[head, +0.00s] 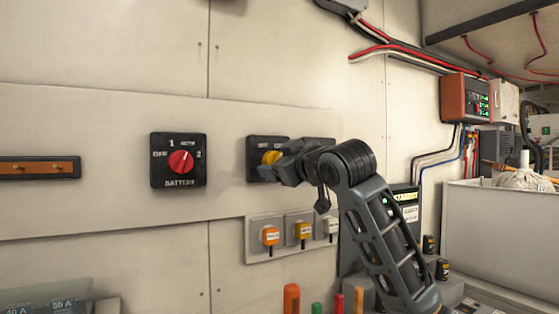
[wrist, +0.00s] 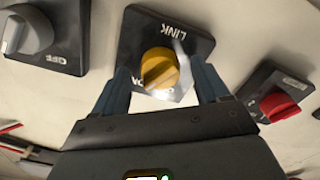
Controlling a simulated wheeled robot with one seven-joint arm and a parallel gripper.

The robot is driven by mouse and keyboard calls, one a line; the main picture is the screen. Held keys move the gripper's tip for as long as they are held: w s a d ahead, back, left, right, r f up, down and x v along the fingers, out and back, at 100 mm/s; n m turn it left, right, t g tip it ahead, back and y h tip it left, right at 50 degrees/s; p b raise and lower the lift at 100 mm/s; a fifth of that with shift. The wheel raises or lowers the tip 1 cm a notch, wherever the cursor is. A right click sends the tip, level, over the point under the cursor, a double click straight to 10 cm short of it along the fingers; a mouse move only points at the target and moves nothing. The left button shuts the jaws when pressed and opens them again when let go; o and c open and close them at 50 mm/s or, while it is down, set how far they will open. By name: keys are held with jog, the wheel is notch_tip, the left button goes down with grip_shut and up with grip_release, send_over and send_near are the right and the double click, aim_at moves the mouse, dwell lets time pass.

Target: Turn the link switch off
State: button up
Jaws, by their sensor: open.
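The link switch is a dark square plate (wrist: 196,45) marked LINK with a round yellow knob (wrist: 159,68). In the head view the yellow knob (head: 271,157) shows at my gripper's tip, and my gripper hides part of the plate (head: 254,158). My gripper (wrist: 160,75) is open in the wrist view, with one finger on each side of the knob. I cannot tell whether the fingers touch it. The knob's ridge slants in the wrist view. Part of a label beside the knob is hidden by a finger.
The battery switch (head: 178,160) with a red knob is left of the link switch. A grey-knobbed switch (wrist: 30,35) marked OFF is on its other side. Several small covered switches (head: 270,236) sit below. Upright colored handles (head: 291,298) stand lower down.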

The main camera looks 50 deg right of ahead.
jog(key=shift+w, duration=0.2)
jog(key=c, duration=1)
jog(key=shift+c, duration=0.2)
jog(key=shift+n, duration=0.3)
jog(key=n+b, duration=0.3)
jog(key=n, duration=0.8)
jog(key=shift+n, duration=0.3)
